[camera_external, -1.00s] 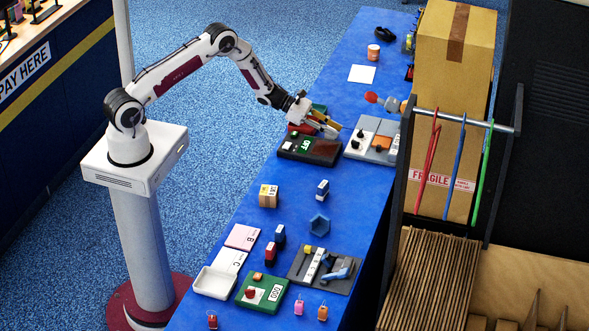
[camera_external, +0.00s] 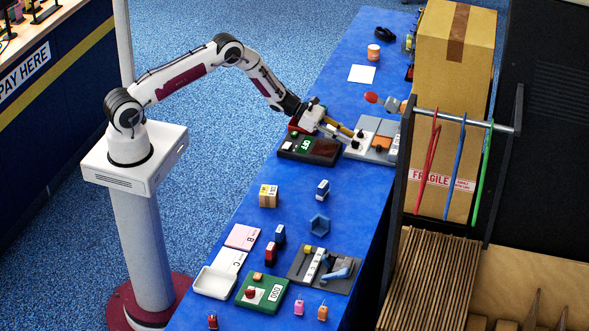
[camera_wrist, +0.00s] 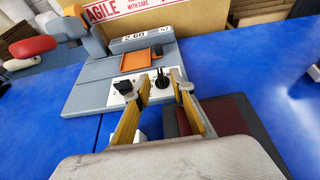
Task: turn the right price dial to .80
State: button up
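A grey panel (camera_wrist: 90,97) lies on the blue table, with a white plate bearing two black dials. The left dial (camera_wrist: 124,88) is a stubby black knob; the right dial (camera_wrist: 161,80) is a black knob with an upright grip. A small sign (camera_wrist: 147,34) behind them appears to read 2.60. My gripper (camera_wrist: 158,90) is open, its two yellow-padded fingers reaching toward the plate, with the right dial between the tips in the picture. Contact cannot be told. In the external view my gripper (camera_external: 354,136) is low at the panel's left edge (camera_external: 362,125). The dial scales are unreadable.
An orange square tray (camera_wrist: 136,60) sits behind the dials. A dark box with a green display (camera_external: 308,148) stands left of the panel. A red-ended object (camera_external: 372,97) and a tall carton (camera_external: 455,70) stand behind.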

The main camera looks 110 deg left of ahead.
aim_at(355, 144)
jog(key=shift+x, duration=1.35)
grip_shut()
